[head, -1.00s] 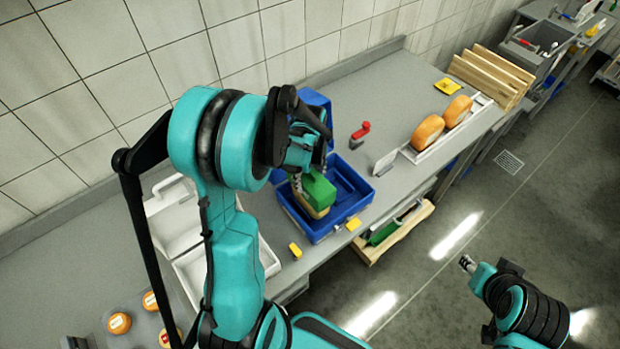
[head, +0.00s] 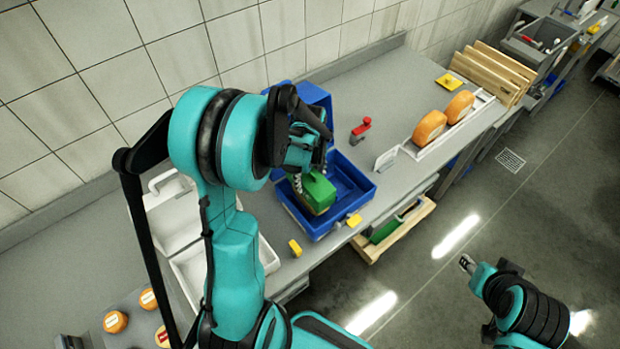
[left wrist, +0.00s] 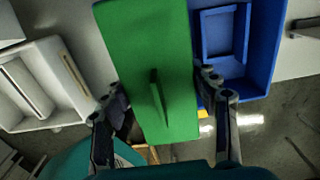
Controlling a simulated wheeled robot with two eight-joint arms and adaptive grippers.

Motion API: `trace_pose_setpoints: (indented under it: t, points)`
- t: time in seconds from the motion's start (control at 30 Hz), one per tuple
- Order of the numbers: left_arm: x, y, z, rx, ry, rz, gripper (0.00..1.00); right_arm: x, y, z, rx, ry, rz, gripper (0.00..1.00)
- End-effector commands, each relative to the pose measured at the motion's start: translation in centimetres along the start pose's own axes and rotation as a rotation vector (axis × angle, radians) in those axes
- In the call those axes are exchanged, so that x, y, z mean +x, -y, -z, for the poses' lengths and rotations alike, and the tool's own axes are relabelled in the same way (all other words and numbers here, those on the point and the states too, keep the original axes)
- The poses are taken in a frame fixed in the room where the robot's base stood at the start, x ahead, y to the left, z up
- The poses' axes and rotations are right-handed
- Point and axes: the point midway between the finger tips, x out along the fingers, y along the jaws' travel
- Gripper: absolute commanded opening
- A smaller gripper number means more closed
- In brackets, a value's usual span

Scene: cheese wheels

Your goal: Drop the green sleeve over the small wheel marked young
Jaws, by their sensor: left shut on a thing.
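The green sleeve (head: 320,192) is in my left gripper (head: 303,180), over the open blue box (head: 350,205). In the left wrist view the sleeve (left wrist: 155,40) is a long green block with a raised rib, between the two fingers (left wrist: 163,95). Whether it touches the box floor is unclear. Small orange wheels with labels stand at the lower left of the head view, one (head: 115,321) in full view and another (head: 148,299) behind it; their words are too small to read. My right gripper (head: 467,263) hangs empty over the floor at right.
An open white case (head: 190,262) stands left of the blue box, partly behind my left arm. A red-handled tool (head: 361,129), a white card (head: 386,160) and two large orange wheels (head: 430,126) on a tray lie right. A yellow block (head: 295,248) sits near the front edge.

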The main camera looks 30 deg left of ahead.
Motion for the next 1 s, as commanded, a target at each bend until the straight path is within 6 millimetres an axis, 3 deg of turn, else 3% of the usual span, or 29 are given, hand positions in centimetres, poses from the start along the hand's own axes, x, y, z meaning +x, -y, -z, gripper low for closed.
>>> trace_pose_setpoints:
  t: [0.4,0.43,0.5,0.53,0.87,1.0]
  points:
    - [0.7,0.0,0.0,0.0,0.0,0.0,0.36,0.6,0.0,-0.4,0.0,0.0,0.0,0.4]
    - [0.7,0.0,0.0,0.0,0.0,0.0,0.62,0.6,0.0,-0.4,0.0,0.0,0.0,0.4]
    - [0.6,0.0,0.0,0.0,0.0,0.0,0.81,0.5,0.0,-0.4,0.0,0.0,0.0,0.4]
    - [0.6,0.0,0.0,0.0,0.0,0.0,0.84,0.5,0.0,-0.4,0.0,0.0,0.0,0.4]
    - [0.4,0.0,0.0,0.0,0.0,0.0,0.84,0.5,0.0,-0.4,0.0,0.0,0.0,0.4]
    - [-1.1,0.0,0.0,0.0,0.0,0.0,0.84,0.5,0.0,-0.4,0.0,0.0,0.0,0.4]
